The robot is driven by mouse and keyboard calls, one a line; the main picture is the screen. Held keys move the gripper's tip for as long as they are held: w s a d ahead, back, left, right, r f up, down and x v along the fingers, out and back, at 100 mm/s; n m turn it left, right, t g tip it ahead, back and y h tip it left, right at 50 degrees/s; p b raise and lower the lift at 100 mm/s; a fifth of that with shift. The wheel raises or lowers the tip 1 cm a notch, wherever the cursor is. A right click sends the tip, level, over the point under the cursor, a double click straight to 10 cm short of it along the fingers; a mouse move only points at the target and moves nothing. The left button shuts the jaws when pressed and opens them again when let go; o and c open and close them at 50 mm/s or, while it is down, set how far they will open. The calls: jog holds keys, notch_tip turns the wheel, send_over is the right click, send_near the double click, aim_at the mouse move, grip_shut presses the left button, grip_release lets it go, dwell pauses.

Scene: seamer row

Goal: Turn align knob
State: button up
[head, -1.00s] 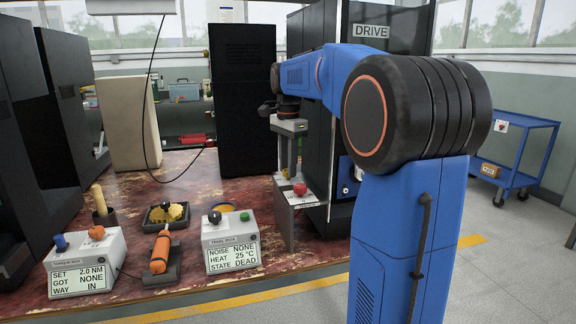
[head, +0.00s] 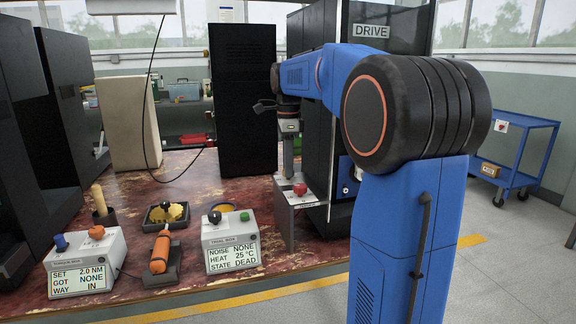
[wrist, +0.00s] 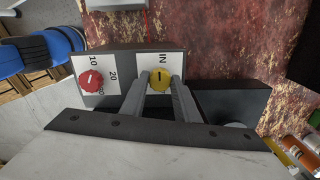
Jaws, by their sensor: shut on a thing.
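The knob carries a short dark mark line. A white plate marked "IN" is around it. A red knob (wrist: 91,79) with a scale showing 10 and 20 is to its left on the same grey unit (wrist: 135,60). In the head view, my gripper (head: 288,168) points down onto this unit beside the red knob (head: 300,188); the yellow knob is hidden there.
A trial box (head: 230,240) reads NOISE NONE, HEAT 25 °C, STATE DEAD. A torque box (head: 85,265) reads SET 2.0 NM, GOT NONE, WAY IN. An orange-handled tool (head: 160,252) lies between them. The black DRIVE cabinet (head: 385,60) stands close behind my arm.

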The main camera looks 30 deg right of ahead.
jog(key=shift+m, duration=1)
jog(key=o, duration=1)
jog(key=shift+r, duration=0.1)
notch_tip(320, 180, up, 17)
jog(key=shift+r, duration=0.1)
